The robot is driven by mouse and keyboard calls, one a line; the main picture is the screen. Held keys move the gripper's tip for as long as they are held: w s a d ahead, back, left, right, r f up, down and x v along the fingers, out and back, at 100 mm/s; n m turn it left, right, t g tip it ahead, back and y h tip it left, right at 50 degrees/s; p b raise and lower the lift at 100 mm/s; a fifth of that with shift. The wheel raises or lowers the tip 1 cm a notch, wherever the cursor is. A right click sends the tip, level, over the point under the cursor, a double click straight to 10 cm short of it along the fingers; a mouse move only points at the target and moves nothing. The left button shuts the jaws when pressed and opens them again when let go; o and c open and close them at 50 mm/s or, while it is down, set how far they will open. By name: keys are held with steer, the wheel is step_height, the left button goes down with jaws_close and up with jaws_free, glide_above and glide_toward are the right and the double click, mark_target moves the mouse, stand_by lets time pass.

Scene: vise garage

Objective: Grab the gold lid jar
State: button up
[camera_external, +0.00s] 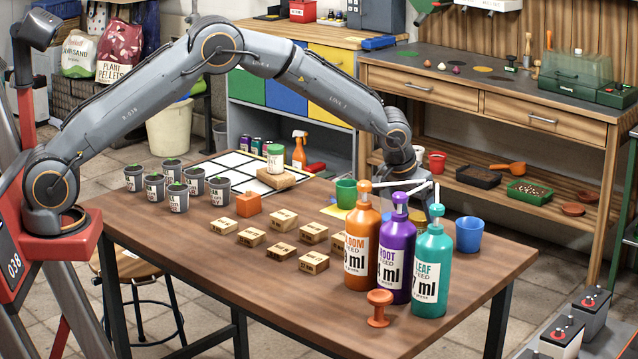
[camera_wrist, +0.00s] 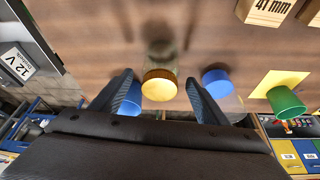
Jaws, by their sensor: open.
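A jar with a gold lid (camera_wrist: 159,87) shows in the wrist view, its lid toward the camera and its clear body blurring into the brown table. My gripper (camera_wrist: 158,77) is open, with one dark finger on each side of the lid and a gap visible on both sides. Whether the fingertips are level with the jar I cannot tell. In the external view my gripper (camera_external: 424,196) is low over the table's far right part, partly hidden behind the bottles.
Orange (camera_external: 361,250), purple (camera_external: 397,255) and teal (camera_external: 433,270) bottles stand in front of my gripper. A blue cup (camera_external: 469,235) is to its right and a green cup (camera_external: 346,194) to its left. Wooden blocks (camera_external: 313,263) lie left of the bottles.

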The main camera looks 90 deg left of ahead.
mark_target(423, 233)
steer(key=shift+p+x, duration=0.6)
steer(key=shift+x, duration=1.9)
steer(key=shift+c, duration=0.5)
steer(key=c, duration=1.1)
steer(key=shift+r, duration=0.1)
